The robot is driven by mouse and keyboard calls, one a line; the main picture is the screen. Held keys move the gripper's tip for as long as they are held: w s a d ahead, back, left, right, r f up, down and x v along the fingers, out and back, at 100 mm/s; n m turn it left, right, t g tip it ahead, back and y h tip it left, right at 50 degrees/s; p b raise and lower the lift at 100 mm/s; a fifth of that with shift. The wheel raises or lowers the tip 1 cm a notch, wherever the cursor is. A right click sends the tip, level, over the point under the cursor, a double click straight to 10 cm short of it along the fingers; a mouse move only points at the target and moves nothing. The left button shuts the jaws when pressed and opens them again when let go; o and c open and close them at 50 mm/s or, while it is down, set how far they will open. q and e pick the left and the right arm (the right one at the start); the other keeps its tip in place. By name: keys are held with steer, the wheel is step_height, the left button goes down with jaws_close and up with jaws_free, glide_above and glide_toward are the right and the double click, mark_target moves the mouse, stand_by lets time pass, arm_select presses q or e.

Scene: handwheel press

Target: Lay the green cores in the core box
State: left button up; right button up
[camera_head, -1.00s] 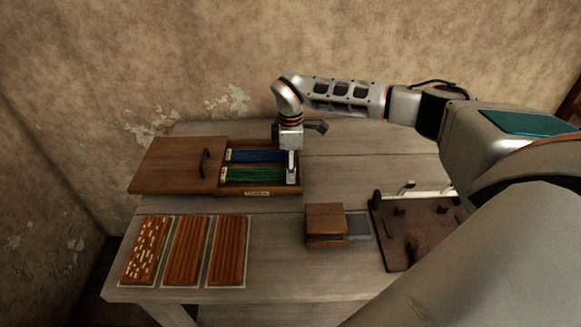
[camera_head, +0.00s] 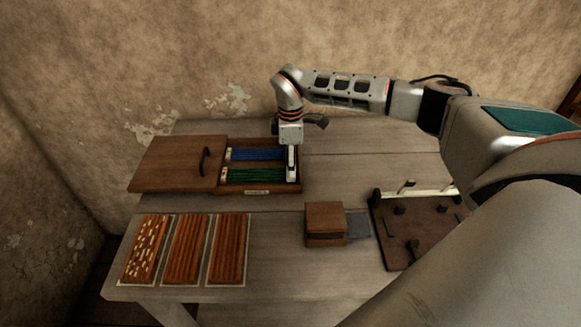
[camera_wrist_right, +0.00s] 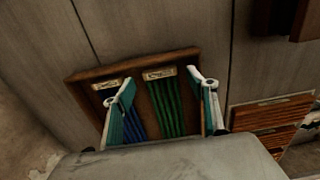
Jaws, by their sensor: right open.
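Green cores (camera_head: 252,175) lie side by side in the front compartment of an open wooden box (camera_head: 258,191). They also show in the wrist view (camera_wrist_right: 166,108) as a green bundle. Blue cores (camera_head: 255,154) fill the compartment behind them. My right gripper (camera_head: 291,165) points down at the box's right end. In the wrist view its two fingers (camera_wrist_right: 165,100) are spread wide, one beside the blue bundle and one beyond the green bundle, with nothing held between them. The fingertips' exact height over the box is unclear. My left gripper is not in view.
A wooden lid (camera_head: 172,165) with a dark handle lies left of the open compartments. Three grooved wooden panels (camera_head: 187,251) lie at the front left. A wooden block (camera_head: 325,223) and a dark board with pegs (camera_head: 410,247) stand to the right. The table's back right is bare.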

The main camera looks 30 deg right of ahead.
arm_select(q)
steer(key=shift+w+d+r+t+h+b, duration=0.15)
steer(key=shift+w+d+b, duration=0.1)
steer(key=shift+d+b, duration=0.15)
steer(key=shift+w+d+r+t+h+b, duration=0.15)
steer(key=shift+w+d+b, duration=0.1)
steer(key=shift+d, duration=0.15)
arm_select(e)
step_height(320, 180, up, 11)
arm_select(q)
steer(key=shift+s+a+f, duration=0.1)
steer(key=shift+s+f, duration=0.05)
arm_select(e)
steer(key=shift+f, duration=0.15)
